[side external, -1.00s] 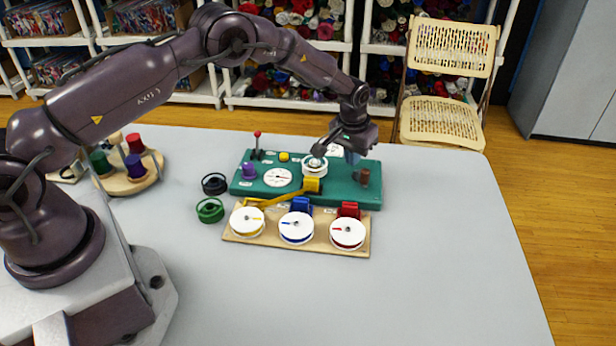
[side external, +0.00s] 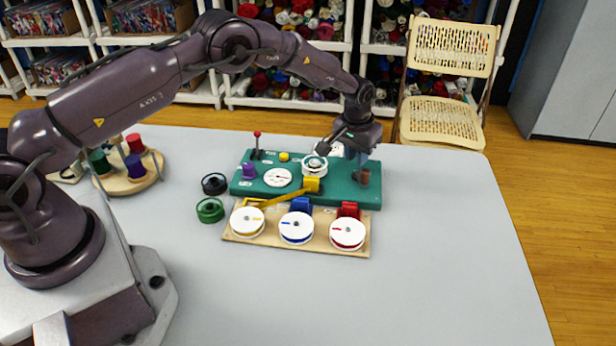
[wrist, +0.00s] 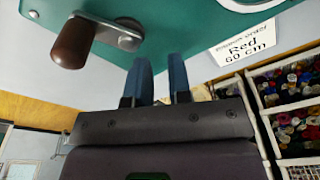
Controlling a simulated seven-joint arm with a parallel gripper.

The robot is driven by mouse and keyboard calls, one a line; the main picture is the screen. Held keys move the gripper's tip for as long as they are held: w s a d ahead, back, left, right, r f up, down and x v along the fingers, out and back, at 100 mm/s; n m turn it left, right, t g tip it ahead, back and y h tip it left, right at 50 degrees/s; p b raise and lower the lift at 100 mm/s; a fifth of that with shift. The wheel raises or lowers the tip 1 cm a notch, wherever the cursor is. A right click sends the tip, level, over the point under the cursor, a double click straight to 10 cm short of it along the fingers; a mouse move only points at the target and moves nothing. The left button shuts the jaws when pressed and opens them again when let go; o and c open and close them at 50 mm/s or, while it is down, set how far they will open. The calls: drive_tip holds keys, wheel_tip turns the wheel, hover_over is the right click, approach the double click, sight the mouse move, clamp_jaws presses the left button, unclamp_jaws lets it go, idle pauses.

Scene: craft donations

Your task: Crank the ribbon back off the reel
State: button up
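A teal winding board (side external: 270,192) carries a white reel (side external: 314,167), a white dial (side external: 278,177) and a crank with a brown handle (side external: 362,177). The crank handle also shows in the wrist view (wrist: 73,43), on a metal arm. Yellow ribbon (side external: 285,195) runs from the left spool (side external: 247,221) to a yellow block (side external: 312,184) by the reel. My gripper (side external: 354,155) is just above the board's right part. In the wrist view its blue fingers (wrist: 158,62) are apart with nothing between them, to the right of the crank handle and not touching it.
A wooden rack (side external: 270,240) with yellow, blue and red ribbon spools lies in front of the board. Black (side external: 215,184) and green (side external: 210,210) rings lie to the left. A card (wrist: 245,38) reads "Red 60 cm". The front right of the table is clear.

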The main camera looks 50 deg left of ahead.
wheel_tip(320, 180, up, 7)
drive_tip(key=shift+r, duration=0.2)
idle(0.4)
idle(0.3)
